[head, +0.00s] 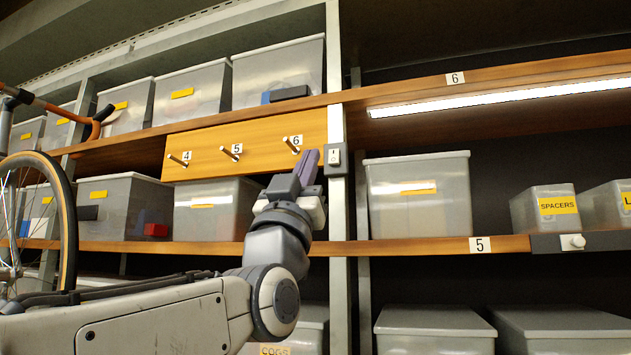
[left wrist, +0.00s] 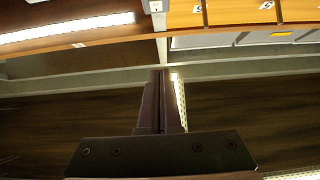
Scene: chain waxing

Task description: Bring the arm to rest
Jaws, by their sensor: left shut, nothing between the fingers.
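My left gripper (head: 308,166) is raised in front of the shelving, with its purple-grey fingers shut and empty. In the head view its tips are just left of a light switch (head: 334,157) on the upright post and just below the peg marked 6 (head: 292,145). I cannot tell whether the fingers touch anything. In the left wrist view the closed fingers (left wrist: 160,75) point at the post, with the switch (left wrist: 155,6) at the top edge. My right gripper is in neither view.
A wooden board (head: 205,152) carries pegs marked 4, 5 and 6. Clear bins stand on the shelves, including a spacers bin (head: 545,212). A lit strip lamp (head: 500,97) hangs under the right shelf. A bicycle wheel (head: 68,220) stands at the far left. A knob (head: 572,242) sits on the right shelf edge.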

